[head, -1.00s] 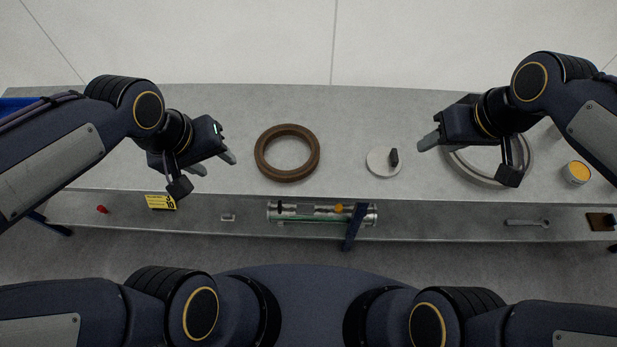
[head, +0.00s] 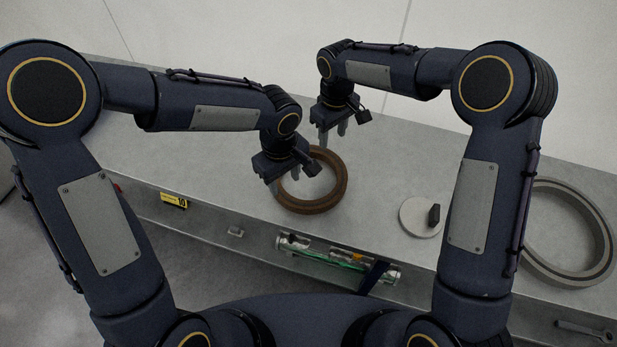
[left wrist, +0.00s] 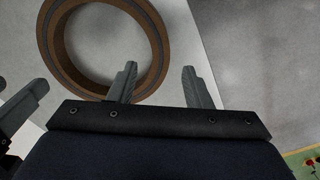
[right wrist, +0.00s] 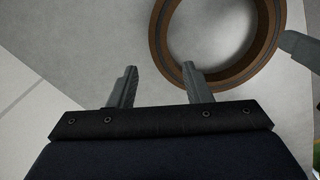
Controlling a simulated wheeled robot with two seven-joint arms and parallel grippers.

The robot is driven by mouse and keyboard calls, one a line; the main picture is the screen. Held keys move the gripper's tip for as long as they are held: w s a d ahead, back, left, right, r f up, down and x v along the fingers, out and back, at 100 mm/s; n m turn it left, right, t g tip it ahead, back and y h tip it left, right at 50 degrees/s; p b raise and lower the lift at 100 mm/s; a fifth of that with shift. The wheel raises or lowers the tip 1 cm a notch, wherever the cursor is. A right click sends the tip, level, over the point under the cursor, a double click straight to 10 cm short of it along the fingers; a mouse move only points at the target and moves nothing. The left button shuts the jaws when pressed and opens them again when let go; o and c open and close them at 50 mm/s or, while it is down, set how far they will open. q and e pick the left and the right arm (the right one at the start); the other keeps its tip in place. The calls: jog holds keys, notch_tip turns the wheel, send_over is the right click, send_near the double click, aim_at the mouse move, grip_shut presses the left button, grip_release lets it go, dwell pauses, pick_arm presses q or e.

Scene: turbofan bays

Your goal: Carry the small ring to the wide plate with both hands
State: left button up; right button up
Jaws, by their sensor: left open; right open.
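The brown ring (head: 340,188), the smaller of two rings in view, lies flat on the grey bench. My left gripper (head: 282,182) is open and points down at the ring's left side; in the left wrist view one finger overlaps the rim (left wrist: 52,40) and the other is outside it. My right gripper (head: 332,135) is open above the ring's far edge; in the right wrist view one finger overlaps the rim (right wrist: 270,30). I cannot tell whether either gripper touches it. I cannot tell which thing is the wide plate; a pale disc (head: 415,217) with a black handle lies to the right.
A larger grey ring (head: 568,276) lies at the right end of the bench (head: 390,165). A metal cylinder with green parts (head: 340,258) sits on the lower front ledge, with a yellow label (head: 174,201) to its left and a wrench (head: 585,333) far right.

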aim_at(286, 197)
pick_arm(q)
jog(key=shift+f, duration=3.95)
pick_arm(e)
jog(key=shift+f, duration=3.9)
pick_arm(q)
grip_shut()
pick_arm(e)
grip_shut()
pick_arm(q)
jog(key=shift+r, duration=0.1)
